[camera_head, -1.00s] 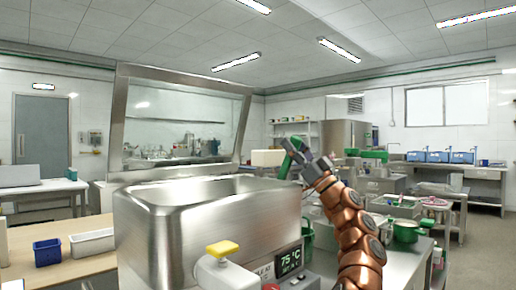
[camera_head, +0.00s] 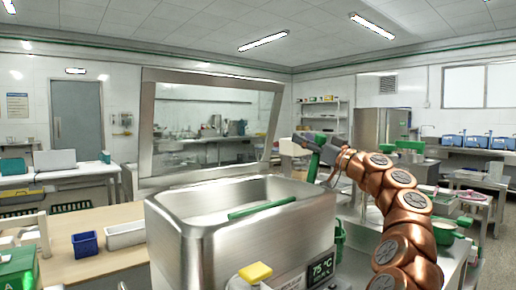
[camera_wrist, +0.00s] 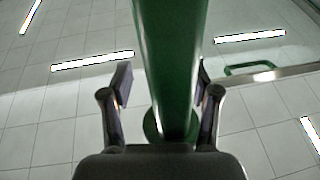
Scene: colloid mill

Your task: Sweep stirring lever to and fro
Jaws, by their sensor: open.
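A green lever (camera_head: 314,164) stands tilted beside the far right corner of the steel vat (camera_head: 235,245) in the head view. My gripper (camera_head: 316,146) is at its upper part, at the end of my copper-coloured arm. In the wrist view the lever (camera_wrist: 167,60) runs as a thick green post between the two fingers of my gripper (camera_wrist: 162,85). The fingers are apart, with a visible gap on each side of the post. The lever's lower end is hidden behind the vat in the head view.
A raised, framed clear lid (camera_head: 150,130) stands behind the vat. A yellow-topped knob (camera_head: 255,273) and a display reading 75 °C (camera_head: 321,268) are at its front. A blue bin (camera_head: 86,243) sits on the wooden table at left.

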